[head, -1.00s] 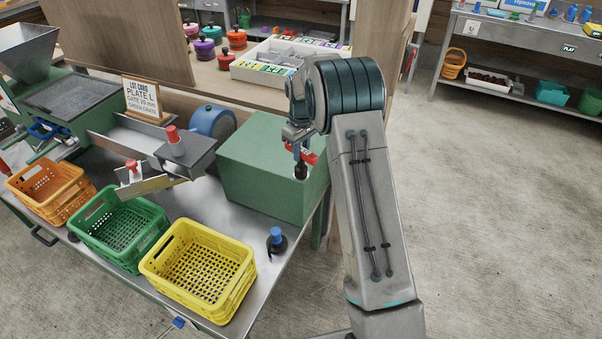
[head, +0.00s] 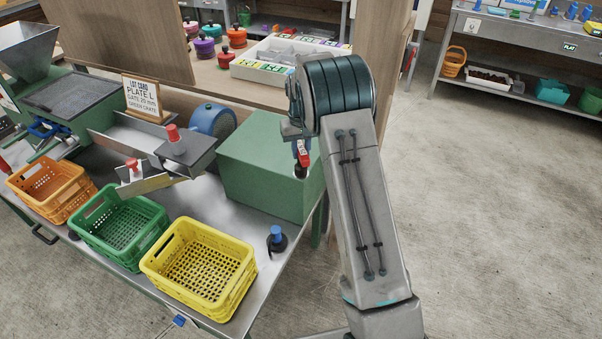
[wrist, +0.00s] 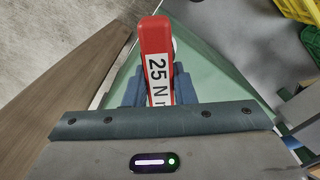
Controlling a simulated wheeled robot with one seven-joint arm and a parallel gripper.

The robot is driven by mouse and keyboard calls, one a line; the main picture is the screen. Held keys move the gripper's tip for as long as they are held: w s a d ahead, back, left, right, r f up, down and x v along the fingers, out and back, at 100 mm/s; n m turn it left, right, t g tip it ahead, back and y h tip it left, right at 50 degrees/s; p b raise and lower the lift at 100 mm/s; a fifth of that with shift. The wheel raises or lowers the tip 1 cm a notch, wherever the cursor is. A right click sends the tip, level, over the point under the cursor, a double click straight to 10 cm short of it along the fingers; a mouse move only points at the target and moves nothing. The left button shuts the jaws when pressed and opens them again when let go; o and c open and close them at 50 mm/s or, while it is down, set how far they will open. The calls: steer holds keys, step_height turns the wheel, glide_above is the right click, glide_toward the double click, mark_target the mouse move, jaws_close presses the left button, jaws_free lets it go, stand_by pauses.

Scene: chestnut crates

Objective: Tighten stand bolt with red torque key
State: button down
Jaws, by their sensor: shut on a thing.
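The red torque key (wrist: 155,45) has a white label reading "25 N" and more that is cut off. My gripper (wrist: 152,92) is shut on it, with the blue-grey fingers on either side of the handle. In the head view the key (head: 302,153) shows as a small red piece with a dark lower end, hanging at the right part of the green box (head: 262,170). My gripper (head: 297,134) is mostly hidden by my arm there. I cannot make out the stand bolt, nor whether the key touches anything.
Orange (head: 50,190), green (head: 118,228) and yellow (head: 200,262) crates stand along the bench's front. A blue-topped black piece (head: 277,238) stands right of the yellow crate. A lot card (head: 145,98) stands behind the chute. Wooden panels (head: 130,35) rise behind. Floor at right is clear.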

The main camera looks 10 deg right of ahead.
steer(key=m, duration=0.4)
stand_by(0.3)
steer(key=n, duration=0.3)
steer(key=shift+n, duration=0.4)
steer(key=n, duration=0.3)
steer(key=shift+n, duration=1.1)
steer(key=n, duration=0.5)
